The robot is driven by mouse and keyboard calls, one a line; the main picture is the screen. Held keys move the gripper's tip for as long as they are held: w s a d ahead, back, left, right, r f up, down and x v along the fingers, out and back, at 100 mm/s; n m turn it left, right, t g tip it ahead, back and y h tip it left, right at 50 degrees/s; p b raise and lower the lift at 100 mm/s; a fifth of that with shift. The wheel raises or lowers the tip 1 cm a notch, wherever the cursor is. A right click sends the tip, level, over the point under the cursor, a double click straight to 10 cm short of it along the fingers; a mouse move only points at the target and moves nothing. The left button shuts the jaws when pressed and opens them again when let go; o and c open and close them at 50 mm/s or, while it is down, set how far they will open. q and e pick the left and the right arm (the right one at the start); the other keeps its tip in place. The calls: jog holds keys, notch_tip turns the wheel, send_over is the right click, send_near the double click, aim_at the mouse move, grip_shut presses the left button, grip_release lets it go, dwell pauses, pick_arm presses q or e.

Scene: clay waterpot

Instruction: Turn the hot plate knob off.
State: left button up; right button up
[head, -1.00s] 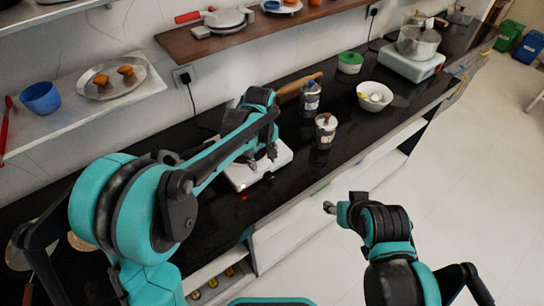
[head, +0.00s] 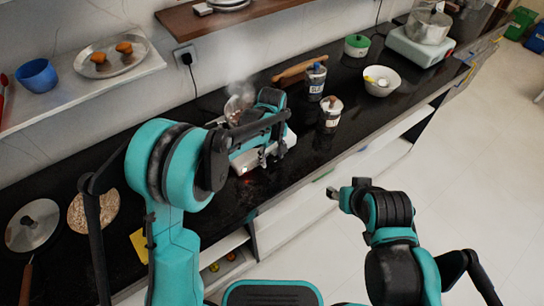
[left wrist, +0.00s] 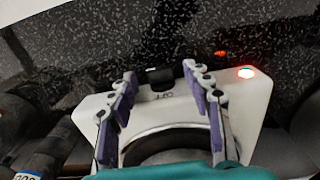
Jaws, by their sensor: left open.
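The white hot plate (head: 247,162) sits on the black counter, partly hidden by my left arm in the head view. In the left wrist view its front panel (left wrist: 255,105) shows a black knob (left wrist: 160,75) above an "OFF" mark, and a glowing red light (left wrist: 246,72) near the corner. My left gripper (left wrist: 160,72) is open over the front of the hot plate, one finger on each side of the knob in the picture. I cannot tell whether they touch it. In the head view the left gripper (head: 273,155) points down. My right gripper (head: 335,194) is over the floor, away from the counter.
A steaming pan (head: 238,103) is behind the left gripper. A lid (head: 32,226) lies at the left.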

pick_arm(q)
jog(key=shift+c, duration=0.3)
grip_shut()
jog(key=shift+s+a, duration=0.1)
jog(key=shift+s+a+t+h, duration=0.1)
jog(key=shift+a+t+h, duration=0.05)
jog(key=shift+t+h, duration=0.45)
jog(key=shift+s+a+f+t+h+b, duration=0.15)
jog(key=shift+t+h+b, duration=0.15)
jog(key=shift+h, duration=0.4)
jog(key=shift+s+a+f+t+h+b, duration=0.1)
jog(key=shift+a+t+h+b, duration=0.05)
jog(key=shift+t+h+b, duration=0.55)
jog(key=shift+s+a+f+t+h+b, duration=0.1)
jog(key=shift+t+h+b, duration=0.4)
jog(key=shift+h, duration=0.3)
jog(key=shift+r, duration=0.1)
